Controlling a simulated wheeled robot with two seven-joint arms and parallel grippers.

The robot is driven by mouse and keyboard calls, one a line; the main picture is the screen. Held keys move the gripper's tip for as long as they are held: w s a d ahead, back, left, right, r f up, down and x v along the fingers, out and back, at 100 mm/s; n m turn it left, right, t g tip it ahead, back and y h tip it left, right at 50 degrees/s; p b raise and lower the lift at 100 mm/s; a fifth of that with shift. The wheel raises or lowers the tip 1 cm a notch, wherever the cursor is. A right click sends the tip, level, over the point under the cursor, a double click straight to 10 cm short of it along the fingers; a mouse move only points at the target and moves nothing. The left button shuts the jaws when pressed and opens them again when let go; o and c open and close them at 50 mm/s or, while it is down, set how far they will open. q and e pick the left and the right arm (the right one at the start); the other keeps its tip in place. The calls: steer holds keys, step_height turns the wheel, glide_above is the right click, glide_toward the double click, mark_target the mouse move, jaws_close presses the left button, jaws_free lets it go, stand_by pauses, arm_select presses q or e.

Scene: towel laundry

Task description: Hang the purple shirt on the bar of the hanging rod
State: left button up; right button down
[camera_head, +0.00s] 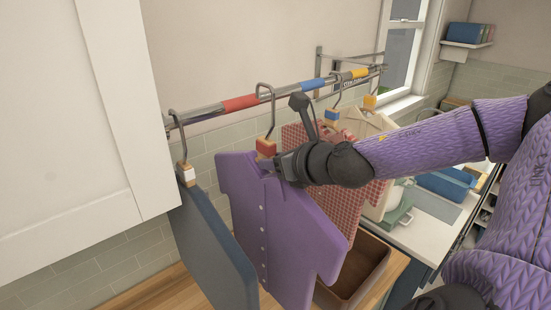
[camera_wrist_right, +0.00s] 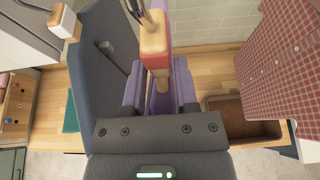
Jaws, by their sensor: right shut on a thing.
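The purple shirt (camera_head: 270,225) hangs upright from a hanger with a red-and-wood block (camera_head: 265,148) and a metal hook (camera_head: 265,92). The hook's curve shows over the bar (camera_head: 285,93) between its red and blue bands. I cannot tell whether it rests on it. My right gripper (camera_head: 280,165) is at the collar, just below the block, shut on the purple shirt. In the right wrist view, the gripper (camera_wrist_right: 160,95) has its fingers on both sides of the purple cloth (camera_wrist_right: 163,100), under the red block (camera_wrist_right: 155,32). My left gripper is not in view.
A dark blue garment (camera_head: 210,245) hangs left of the shirt, close by. A red checked garment (camera_head: 335,205) and a cream one hang to the right. A brown bin (camera_head: 365,270) stands below on the wooden counter. A white cabinet (camera_head: 65,120) is at the left.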

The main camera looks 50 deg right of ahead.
mark_target(250, 151)
steer(key=w+p, duration=0.2)
steer(key=w, duration=0.1)
steer(key=shift+w+d+r, duration=0.1)
steer(key=shift+w+r, duration=0.05)
steer(key=shift+w, duration=0.2)
steer(key=shift+x, duration=0.95)
steer(key=w+b, duration=0.2)
steer(key=b, duration=0.4)
steer(key=shift+w+d, duration=0.15)
steer(key=shift+d, duration=0.05)
steer(key=shift+f+b, duration=1.25)
steer(key=shift+f, duration=0.05)
steer(key=shift+c, duration=1.5)
jaws_free()
